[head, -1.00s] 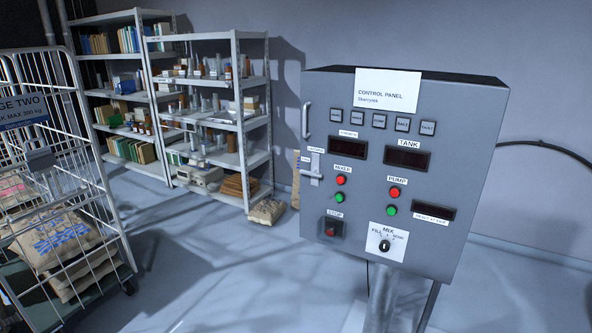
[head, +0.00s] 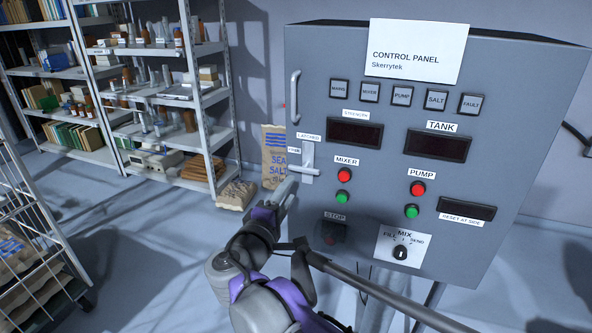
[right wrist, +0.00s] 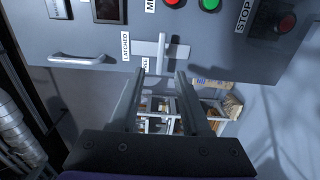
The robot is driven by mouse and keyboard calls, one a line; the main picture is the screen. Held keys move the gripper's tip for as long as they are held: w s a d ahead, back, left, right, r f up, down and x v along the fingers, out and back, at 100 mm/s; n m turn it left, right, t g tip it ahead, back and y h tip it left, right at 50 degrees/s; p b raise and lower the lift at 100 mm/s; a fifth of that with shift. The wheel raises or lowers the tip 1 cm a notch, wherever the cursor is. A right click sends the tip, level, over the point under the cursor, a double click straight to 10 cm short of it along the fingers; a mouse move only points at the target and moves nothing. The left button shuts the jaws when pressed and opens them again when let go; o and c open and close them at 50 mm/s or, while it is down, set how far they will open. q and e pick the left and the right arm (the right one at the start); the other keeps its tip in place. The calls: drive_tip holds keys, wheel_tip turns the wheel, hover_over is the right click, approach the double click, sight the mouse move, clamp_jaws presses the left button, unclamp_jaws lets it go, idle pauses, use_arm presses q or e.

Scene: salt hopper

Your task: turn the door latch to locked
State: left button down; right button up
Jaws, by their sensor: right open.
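The door latch (head: 308,158) is a pale upright plate with a lever on the left edge of the grey control panel (head: 490,90). Its lever lies roughly sideways, pointing left towards a small lower label; the "LATCHED" label (head: 309,137) is above. In the right wrist view, the latch (right wrist: 150,48) is just beyond my fingertips, its lever pointing down between them. My right gripper (head: 289,186) is open and empty, close to the latch's left side; contact cannot be told. My left gripper is not in view.
A door handle (head: 295,97) stands above the latch. Mixer and pump buttons, a stop button (head: 333,233) and a mix knob (head: 400,252) are to the right. A sea salt bag (head: 274,150) and shelves (head: 190,60) stand behind; a cage trolley (head: 35,235) is at left.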

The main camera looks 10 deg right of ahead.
sight(303, 171)
drive_tip(key=x, duration=0.9)
drive_tip(key=shift+d, duration=0.1)
clamp_jaws()
